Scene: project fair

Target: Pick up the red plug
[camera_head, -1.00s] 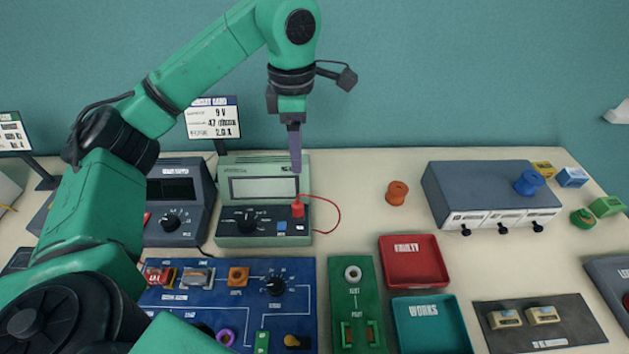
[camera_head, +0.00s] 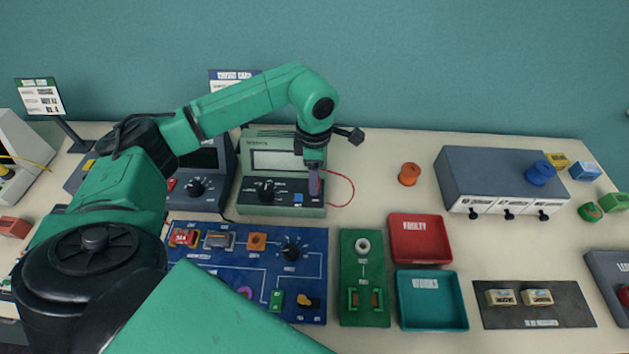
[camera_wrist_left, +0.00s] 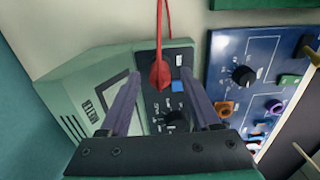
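The red plug (camera_wrist_left: 160,72) shows in the left wrist view, on the dark front panel of the green meter (camera_wrist_left: 95,62), with its red cord (camera_wrist_left: 159,25) running up from it. My left gripper (camera_head: 314,190) is over the right part of the meter (camera_head: 263,209) in the head view and mostly hides the plug there. In the wrist view the two purple fingers of the left gripper (camera_wrist_left: 162,78) stand apart, with the plug between their tips and a gap visible on each side. The red cord (camera_head: 348,181) loops out to the right. My right gripper is not in view.
A blue circuit board (camera_head: 207,266) and a green board (camera_head: 350,317) lie in front of the meter. A red tray (camera_head: 421,255), a teal tray (camera_head: 433,322) and a grey box (camera_head: 495,167) are to the right. An orange spool (camera_head: 409,174) stands between.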

